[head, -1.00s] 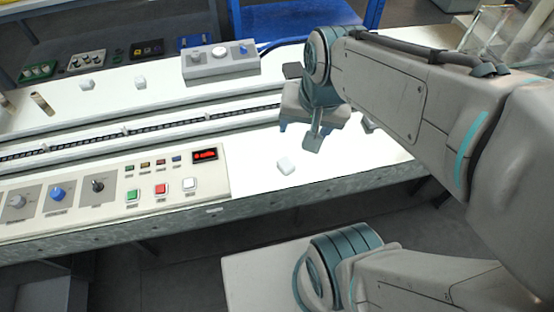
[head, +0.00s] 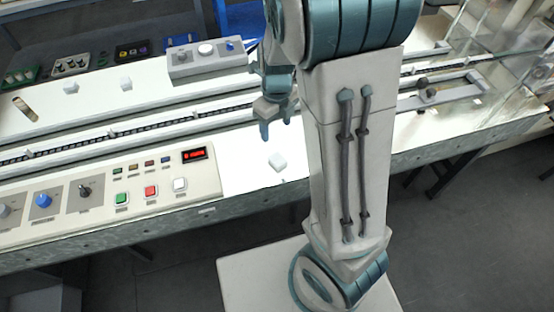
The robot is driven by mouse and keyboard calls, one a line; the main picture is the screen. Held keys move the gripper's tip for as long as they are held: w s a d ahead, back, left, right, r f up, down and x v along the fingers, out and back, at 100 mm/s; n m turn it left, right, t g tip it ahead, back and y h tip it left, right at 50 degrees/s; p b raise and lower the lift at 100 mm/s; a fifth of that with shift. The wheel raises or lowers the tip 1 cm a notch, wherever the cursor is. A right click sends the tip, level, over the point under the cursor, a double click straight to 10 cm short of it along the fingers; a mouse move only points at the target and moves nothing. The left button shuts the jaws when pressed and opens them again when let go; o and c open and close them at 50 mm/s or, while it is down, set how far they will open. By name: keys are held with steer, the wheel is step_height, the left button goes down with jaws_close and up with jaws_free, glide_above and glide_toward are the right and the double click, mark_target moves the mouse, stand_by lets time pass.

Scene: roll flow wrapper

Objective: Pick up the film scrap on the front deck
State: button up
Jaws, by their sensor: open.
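A small white piece, which I take for the film scrap (head: 277,161), lies on the white front deck (head: 245,177), right of the control panel. My gripper (head: 277,127) points down just behind it in the head view. Its two fingers are apart with nothing seen between them. A gap shows between the fingertips and the scrap. How high the fingertips are above the deck is hard to tell.
A control panel (head: 110,190) with knobs and buttons fills the front left. A chain conveyor (head: 60,148) runs behind, with a small white piece (head: 112,133) by it. More white pieces (head: 70,87) and a grey switch box (head: 207,58) are on the back deck.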

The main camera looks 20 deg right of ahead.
steer(key=f+m, duration=0.1)
steer(key=b, duration=0.1)
glide_above(278, 159)
steer(key=f, duration=0.8)
steer(key=shift+w+a+f, duration=0.2)
steer(key=shift+f, duration=0.1)
steer(key=f, duration=0.3)
steer(key=shift+s+d+f, duration=0.2)
steer(key=shift+s+f, duration=0.05)
steer(key=shift+f, duration=0.8)
steer(key=shift+c, duration=0.3)
steer(key=c, duration=1)
